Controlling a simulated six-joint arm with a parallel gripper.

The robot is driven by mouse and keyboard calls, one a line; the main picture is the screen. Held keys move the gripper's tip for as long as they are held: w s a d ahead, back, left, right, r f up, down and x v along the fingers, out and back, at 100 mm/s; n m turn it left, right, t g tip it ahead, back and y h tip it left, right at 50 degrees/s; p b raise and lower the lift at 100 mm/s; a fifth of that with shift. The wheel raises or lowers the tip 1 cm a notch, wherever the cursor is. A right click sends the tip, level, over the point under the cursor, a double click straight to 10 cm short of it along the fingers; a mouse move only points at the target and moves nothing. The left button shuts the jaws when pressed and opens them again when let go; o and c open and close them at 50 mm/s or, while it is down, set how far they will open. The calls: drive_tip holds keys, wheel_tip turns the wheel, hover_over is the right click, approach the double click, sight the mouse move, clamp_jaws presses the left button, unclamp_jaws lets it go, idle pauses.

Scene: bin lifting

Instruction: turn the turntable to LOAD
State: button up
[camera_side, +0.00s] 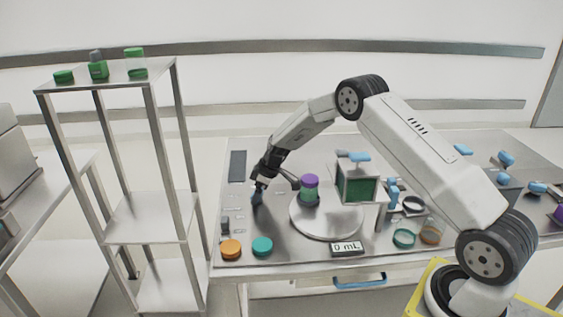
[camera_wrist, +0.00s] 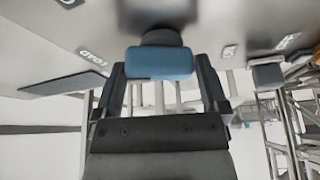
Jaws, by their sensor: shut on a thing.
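The turntable (camera_side: 325,222) is a pale round disc on the bench. A green jar with a purple lid (camera_side: 309,190) stands upright on its left part, in a dark holder. My gripper (camera_side: 258,190) is low over the bench, left of the disc. It is shut on a blue knob (camera_side: 257,198). In the wrist view my gripper (camera_wrist: 160,76) has one finger on each side of the blue knob (camera_wrist: 160,63), which sits on a dark round base. A LOAD label (camera_wrist: 93,57) shows upside down left of the knob. Other labels around it are too small to read surely.
A green-fronted box (camera_side: 358,186) stands behind the disc's right side. An orange lid (camera_side: 231,249), a teal lid (camera_side: 262,246) and a 0 mL display (camera_side: 347,248) lie along the front. A metal shelf (camera_side: 150,232) stands left of the bench.

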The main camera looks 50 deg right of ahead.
drive_tip(key=shift+s+f, duration=0.1)
drive_tip(key=o, duration=0.9)
drive_tip(key=shift+m+h, duration=0.3)
drive_tip(key=shift+m, duration=0.3)
drive_tip(key=shift+m+t+h, duration=0.4)
drive_tip(key=shift+m+h, duration=0.3)
drive_tip(key=shift+m, duration=1.2)
drive_tip(key=shift+s+a+m+h, duration=0.1)
drive_tip(key=shift+m+h, duration=0.45)
drive_tip(key=shift+m, duration=0.85)
drive_tip(key=shift+a+m+h, duration=0.1)
drive_tip(key=shift+m+h, duration=0.45)
drive_tip(key=shift+m, duration=0.85)
